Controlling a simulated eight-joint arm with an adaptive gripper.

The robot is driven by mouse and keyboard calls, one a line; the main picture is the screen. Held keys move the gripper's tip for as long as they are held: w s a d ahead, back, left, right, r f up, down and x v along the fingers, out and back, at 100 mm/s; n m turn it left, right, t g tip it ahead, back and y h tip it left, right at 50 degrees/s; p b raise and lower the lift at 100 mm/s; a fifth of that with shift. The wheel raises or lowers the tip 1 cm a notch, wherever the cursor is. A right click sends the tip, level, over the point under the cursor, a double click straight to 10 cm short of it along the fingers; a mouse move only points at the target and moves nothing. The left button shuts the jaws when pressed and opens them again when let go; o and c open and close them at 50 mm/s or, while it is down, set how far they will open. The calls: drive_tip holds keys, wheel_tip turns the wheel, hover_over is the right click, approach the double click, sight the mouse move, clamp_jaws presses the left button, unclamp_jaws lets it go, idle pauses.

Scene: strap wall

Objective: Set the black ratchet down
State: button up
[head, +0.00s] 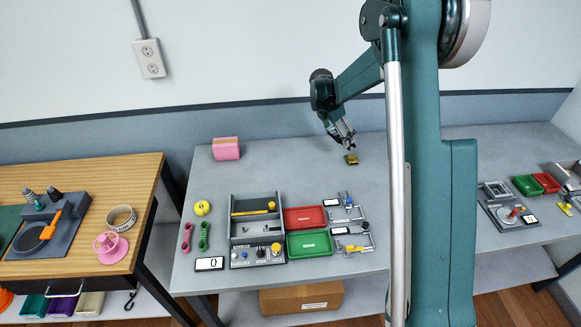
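My gripper (348,147) hangs over the back of the grey table (260,172), fingers pointing down. A small yellow-olive piece (351,159) shows right at or just below the fingertips. I cannot tell whether it is held or lies on the table. I cannot make out the black ratchet for certain; it may be too small to tell apart from the dark fingers. Whether the fingers are open or shut is too small to see.
A red tray (305,218) and a green tray (309,243) stand beside a grey organiser (256,213). Small fixtures (344,208) with metal parts sit right of the trays. A pink block (226,149) stands at the back left. Table around my gripper looks mostly clear.

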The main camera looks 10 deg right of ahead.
drive_tip(key=s+a+n, duration=0.2)
drive_tip(key=a, duration=0.8)
drive_tip(key=s+a+n+t, duration=0.1)
drive_tip(key=s+a, duration=0.1)
drive_tip(key=a, duration=0.9)
drive_tip(key=shift+s+a+n+y, duration=0.15)
drive_tip(key=shift+a+n+y, duration=0.1)
drive_tip(key=shift+n+y, duration=0.15)
hover_over(291, 165)
drive_tip(key=s+a, duration=0.1)
drive_tip(key=shift+f+b, duration=0.35)
drive_tip(key=shift+f, duration=2.7)
drive_tip(key=shift+f, duration=1.9)
drive_tip(key=shift+f, duration=0.15)
drive_tip(key=o, duration=1)
